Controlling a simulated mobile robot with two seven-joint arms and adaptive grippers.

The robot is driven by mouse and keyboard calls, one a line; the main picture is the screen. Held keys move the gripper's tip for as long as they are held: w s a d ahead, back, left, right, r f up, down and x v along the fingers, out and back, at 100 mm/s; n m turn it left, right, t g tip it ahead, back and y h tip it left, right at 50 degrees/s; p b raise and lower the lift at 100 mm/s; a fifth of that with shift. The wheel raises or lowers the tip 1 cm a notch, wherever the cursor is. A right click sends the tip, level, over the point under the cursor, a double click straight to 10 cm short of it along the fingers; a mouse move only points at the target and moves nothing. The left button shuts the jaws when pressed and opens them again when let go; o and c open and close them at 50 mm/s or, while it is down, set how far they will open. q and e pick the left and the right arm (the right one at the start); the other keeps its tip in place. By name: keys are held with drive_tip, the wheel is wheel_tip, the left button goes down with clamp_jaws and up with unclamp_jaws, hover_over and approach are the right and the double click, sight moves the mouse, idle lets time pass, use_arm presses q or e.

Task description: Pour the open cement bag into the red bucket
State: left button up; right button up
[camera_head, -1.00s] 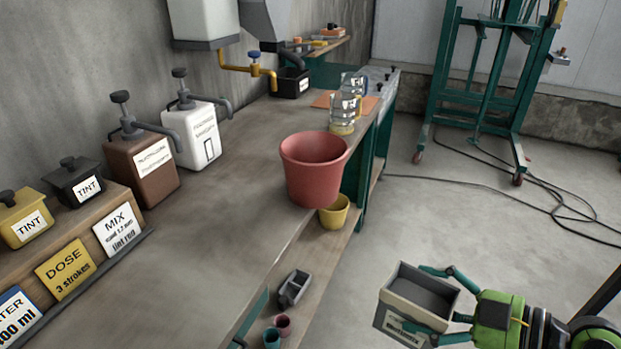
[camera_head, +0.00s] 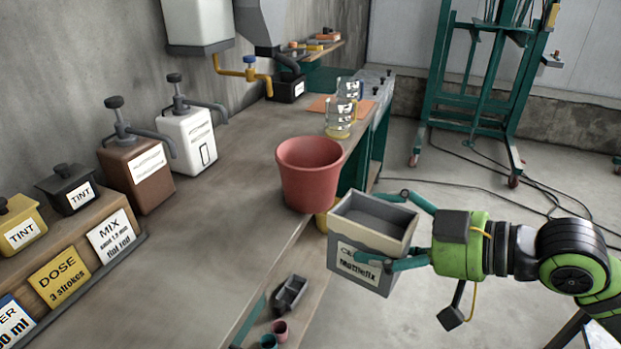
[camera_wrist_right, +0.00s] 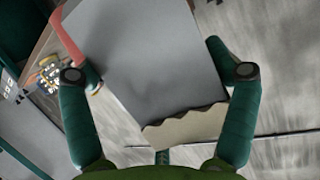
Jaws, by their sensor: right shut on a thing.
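The red bucket (camera_head: 309,178) stands upright near the bench's right edge in the head view. My right gripper (camera_head: 396,228) is shut on the open cement bag (camera_head: 358,262), a grey box-like bag with a white label and an open top. It holds the bag roughly upright in the air, just right of and in front of the bucket, apart from it. In the right wrist view the bag (camera_wrist_right: 150,60) fills the space between the two teal fingers (camera_wrist_right: 162,110), its torn beige edge towards the palm. My left gripper is out of view.
The workbench (camera_head: 215,225) is clear left of the bucket. Glass jugs (camera_head: 340,115) stand behind it. Pump bottles (camera_head: 188,135) and labelled tint boxes (camera_head: 68,188) line the wall.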

sight(365, 273)
drive_tip(key=shift+a+r, duration=0.1)
idle(0.5)
drive_tip(key=shift+a+f, duration=0.2)
drive_tip(key=shift+f, duration=0.05)
drive_tip(key=shift+m+t+h, duration=0.5)
drive_tip(key=shift+m+t, duration=0.2)
drive_tip(key=shift+m, duration=0.1)
drive_tip(key=f, duration=0.1)
drive_tip(key=a+f, duration=0.1)
drive_tip(key=f, duration=0.1)
drive_tip(key=w+a+f, duration=0.1)
drive_tip(key=shift+f, duration=0.3)
drive_tip(key=s+d+f+m+t+h, duration=0.2)
drive_tip(key=s+d+f+m+h, duration=0.1)
drive_tip(key=f, duration=0.4)
drive_tip(key=s+d+f+m+t+h, duration=0.2)
drive_tip(key=s+d+f+m+h, duration=0.1)
drive_tip(key=d+f+m+h, duration=0.3)
wheel_tip(365, 273, down, 2)
drive_tip(key=shift+s+d+f+m+t+h, duration=0.15)
drive_tip(key=shift+s+d+m+t+h, duration=0.2)
drive_tip(key=shift+d+h, duration=0.4)
drive_tip(key=shift+w+a, duration=0.15)
drive_tip(key=shift+a, duration=0.05)
